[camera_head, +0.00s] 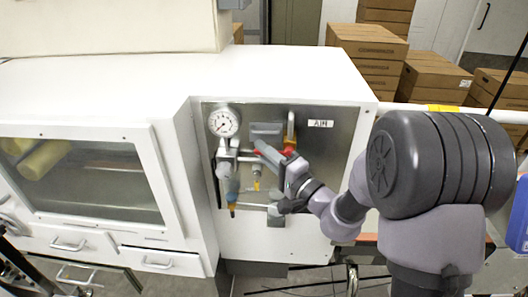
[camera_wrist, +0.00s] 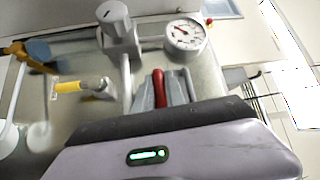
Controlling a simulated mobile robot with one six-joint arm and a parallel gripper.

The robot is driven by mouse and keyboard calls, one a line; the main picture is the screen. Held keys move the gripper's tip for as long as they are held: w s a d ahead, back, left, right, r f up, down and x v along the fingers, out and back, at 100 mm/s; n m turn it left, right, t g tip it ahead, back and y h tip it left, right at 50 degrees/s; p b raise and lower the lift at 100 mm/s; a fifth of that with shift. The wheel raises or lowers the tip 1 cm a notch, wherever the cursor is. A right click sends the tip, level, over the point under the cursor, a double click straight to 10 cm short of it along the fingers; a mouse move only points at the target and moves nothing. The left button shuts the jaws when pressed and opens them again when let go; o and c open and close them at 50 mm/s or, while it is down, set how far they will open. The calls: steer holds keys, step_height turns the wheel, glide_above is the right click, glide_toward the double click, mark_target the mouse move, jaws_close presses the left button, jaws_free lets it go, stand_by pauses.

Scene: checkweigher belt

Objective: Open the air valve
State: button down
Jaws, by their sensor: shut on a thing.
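The air panel (camera_head: 340,142) is a recessed metal plate on the white cabinet, marked with an "AIR" label (camera_head: 320,124). A red lever handle (camera_wrist: 158,88), which looks like the air valve's handle, shows in the wrist view between the grey fingers of my gripper (camera_wrist: 163,90). My gripper is shut on it. In the head view my gripper (camera_head: 268,152) reaches into the panel from the right, and it hides much of the valve. A round pressure gauge (camera_head: 224,122) sits at the panel's upper left. It also shows in the wrist view (camera_wrist: 186,34).
A grey knob (camera_wrist: 115,20) and a yellow handle (camera_wrist: 69,87) are close to my gripper in the wrist view. A blue fitting with an orange tip (camera_head: 232,190) hangs at the panel's lower left. Cardboard boxes (camera_head: 435,75) stand behind the cabinet.

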steer(key=shift+f+b, duration=0.1)
steer(key=shift+b, duration=0.25)
steer(key=shift+m+t+b, duration=0.3)
steer(key=shift+b, duration=0.45)
steer(key=shift+m+b, duration=0.3)
steer(key=shift+b, duration=0.35)
steer(key=shift+r, duration=0.5)
steer(key=c, duration=1.4)
jaws_free()
steer(key=shift+r, duration=0.1)
steer(key=shift+r+p, duration=0.1)
steer(key=shift+p, duration=0.5)
